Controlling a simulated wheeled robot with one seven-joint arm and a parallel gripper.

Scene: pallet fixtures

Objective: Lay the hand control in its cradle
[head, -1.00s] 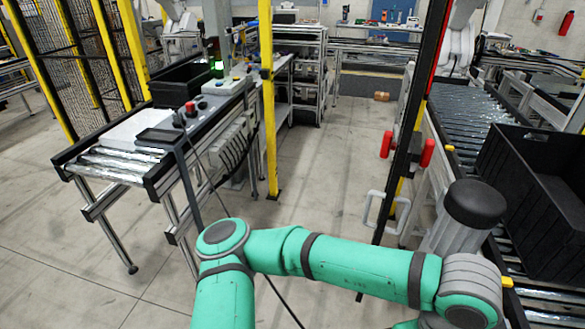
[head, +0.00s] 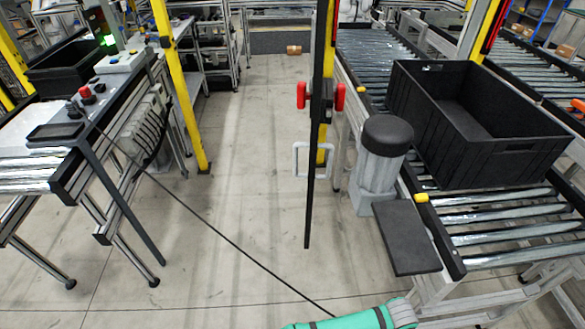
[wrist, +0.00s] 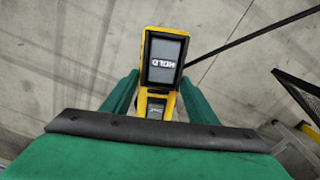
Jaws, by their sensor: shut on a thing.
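The hand control (wrist: 163,62) is a yellow handheld unit with a grey screen reading HOLD, upside down in the wrist view. My gripper (wrist: 158,88) is shut on it, with a green finger on each side, and holds it over the floor. The gripper and hand control are out of the head view. A shallow dark rimmed tray (head: 55,131) sits on a post at the left conveyor's end. A flat dark plate (head: 406,238) is beside the right conveyor. I cannot tell for certain which is the cradle.
A thin black cable (head: 215,228) runs from the left bench across the floor space to my arm. A black upright post (head: 317,130) with red handles stands mid-view. A grey motor (head: 383,160) and black crate (head: 475,120) are at the right conveyor. Open floor lies between the conveyors.

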